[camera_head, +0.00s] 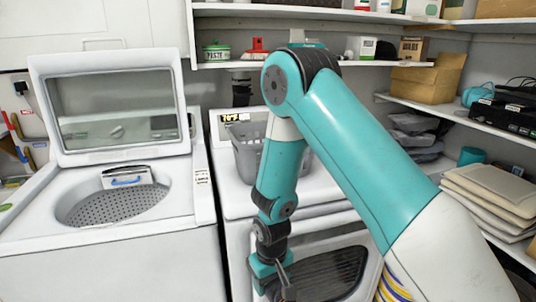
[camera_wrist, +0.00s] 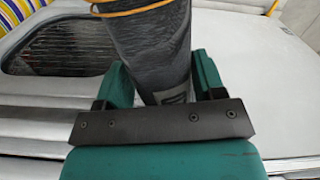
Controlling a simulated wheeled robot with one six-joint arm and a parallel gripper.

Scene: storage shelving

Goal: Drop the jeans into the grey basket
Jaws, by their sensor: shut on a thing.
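My gripper (camera_head: 270,270) hangs low in front of the dryer, below and in front of the grey basket. In the wrist view, my gripper (camera_wrist: 163,75) is shut on a dark grey, rolled piece of cloth with orange lines, which looks like the jeans (camera_wrist: 150,45). The jeans run up out of the top of that view; in the head view only a small dark part shows at my gripper. The grey basket (camera_head: 245,160) stands on top of the white dryer, partly hidden behind my arm. Its inside is mostly hidden.
A white washing machine (camera_head: 190,230) with its lid raised (camera_head: 110,105) stands left of the dryer (camera_head: 240,205). Shelves with a cardboard box (camera_head: 425,85) and folded cloths (camera_head: 490,185) line the right side. A shelf (camera_head: 225,65) runs above the basket.

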